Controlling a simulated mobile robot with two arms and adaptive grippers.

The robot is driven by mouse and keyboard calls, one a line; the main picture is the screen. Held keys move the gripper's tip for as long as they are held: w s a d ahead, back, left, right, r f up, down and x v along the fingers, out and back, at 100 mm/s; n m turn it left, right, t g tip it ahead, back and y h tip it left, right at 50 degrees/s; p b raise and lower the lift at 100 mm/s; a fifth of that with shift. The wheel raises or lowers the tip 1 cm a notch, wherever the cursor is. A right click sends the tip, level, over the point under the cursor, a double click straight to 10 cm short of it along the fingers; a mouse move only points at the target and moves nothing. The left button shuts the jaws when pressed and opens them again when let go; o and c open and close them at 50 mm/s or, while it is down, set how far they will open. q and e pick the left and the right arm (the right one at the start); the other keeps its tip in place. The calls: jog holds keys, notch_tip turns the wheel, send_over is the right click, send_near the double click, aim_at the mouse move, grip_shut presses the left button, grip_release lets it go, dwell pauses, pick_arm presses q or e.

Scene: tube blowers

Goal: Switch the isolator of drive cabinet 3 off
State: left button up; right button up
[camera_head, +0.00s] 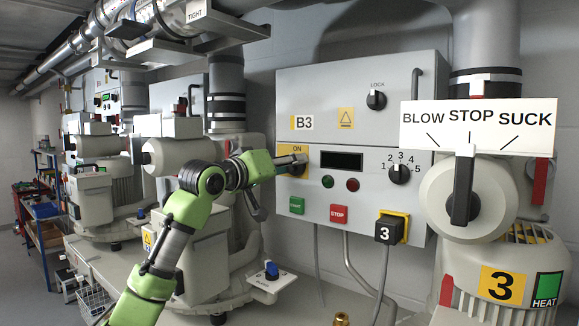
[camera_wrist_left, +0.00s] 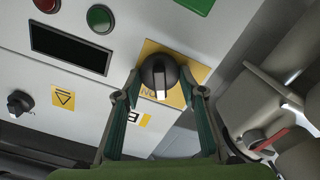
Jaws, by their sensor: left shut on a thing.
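Drive cabinet 3 (camera_head: 350,110), marked B3, is a grey box on the wall. Its isolator is a black knob (camera_wrist_left: 157,76) on a yellow plate (camera_head: 299,149) at the cabinet's lower left. My left gripper (camera_head: 287,166) reaches it from the left and hides most of the knob in the head view. In the left wrist view the gripper (camera_wrist_left: 160,92) has one finger on each side of the knob and is shut on it. The knob's white pointer mark points toward the ON lettering. My right gripper is out of view.
The cabinet also carries a LOCK knob (camera_head: 376,100), a numbered selector (camera_head: 399,173), a green button (camera_head: 297,205) and a red STOP button (camera_head: 339,214). A large BLOW/STOP/SUCK lever (camera_head: 463,190) stands to the right.

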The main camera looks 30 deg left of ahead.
pick_arm(q)
jog(key=n, duration=0.6)
jog(key=shift+a, duration=0.1)
jog(key=n, duration=0.6)
jog(key=shift+f, duration=0.2)
jog(key=shift+n, duration=0.3)
jog(key=o, duration=1)
jog(key=shift+o, duration=0.2)
jog(key=shift+a, duration=0.1)
jog(key=s+a, duration=0.1)
jog(key=s, duration=1.1)
jog(key=shift+f, duration=0.1)
